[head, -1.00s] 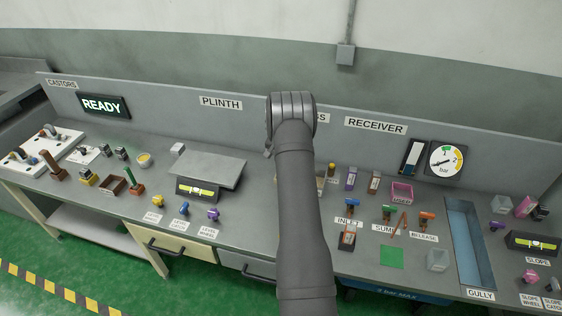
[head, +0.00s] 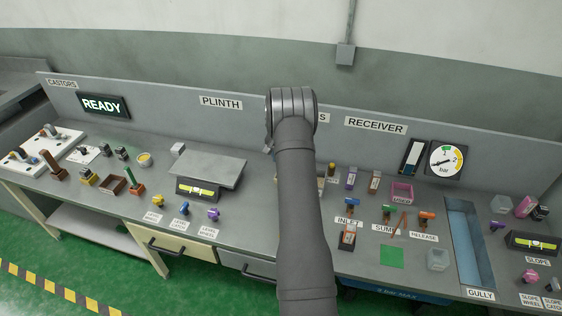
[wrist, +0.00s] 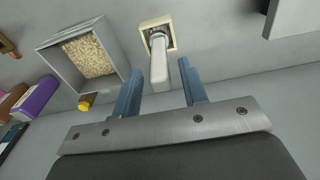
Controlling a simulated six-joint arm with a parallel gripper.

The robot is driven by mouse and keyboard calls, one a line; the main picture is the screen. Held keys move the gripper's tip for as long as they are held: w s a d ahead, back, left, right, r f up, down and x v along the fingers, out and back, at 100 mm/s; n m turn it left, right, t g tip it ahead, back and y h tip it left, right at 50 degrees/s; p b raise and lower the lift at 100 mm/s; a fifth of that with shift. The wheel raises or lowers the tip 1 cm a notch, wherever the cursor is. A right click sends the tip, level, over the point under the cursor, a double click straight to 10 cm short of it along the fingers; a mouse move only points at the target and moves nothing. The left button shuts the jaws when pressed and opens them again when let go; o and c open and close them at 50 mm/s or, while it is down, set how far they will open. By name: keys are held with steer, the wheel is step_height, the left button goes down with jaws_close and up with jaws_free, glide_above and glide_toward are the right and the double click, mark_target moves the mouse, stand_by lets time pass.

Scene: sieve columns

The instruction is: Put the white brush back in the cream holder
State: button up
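In the wrist view the cream holder (wrist: 150,24) is a small square block at the top. The white brush (wrist: 160,70) stands with its grey collared end at the holder's opening and its pale handle pointing towards me. How deep it sits in the holder is hard to tell. My gripper (wrist: 161,66) is open, with one blue-grey finger on each side of the handle. Gaps show between the handle and both fingers. In the head view my arm hides the gripper, brush and holder.
In the wrist view a grey box of pale grains (wrist: 91,55) stands left of the holder, with a small yellow piece (wrist: 86,102) and a purple block (wrist: 36,97) nearby. A light grey block (wrist: 292,18) is at upper right. The bench right of the brush is clear.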

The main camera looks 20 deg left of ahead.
steer(key=r, duration=1)
steer(key=shift+s, duration=0.35)
steer(key=shift+f, duration=0.1)
steer(key=f, duration=1.1)
steer(key=shift+w+f, duration=0.15)
steer(key=shift+w, duration=0.35)
steer(key=shift+r, duration=1.75)
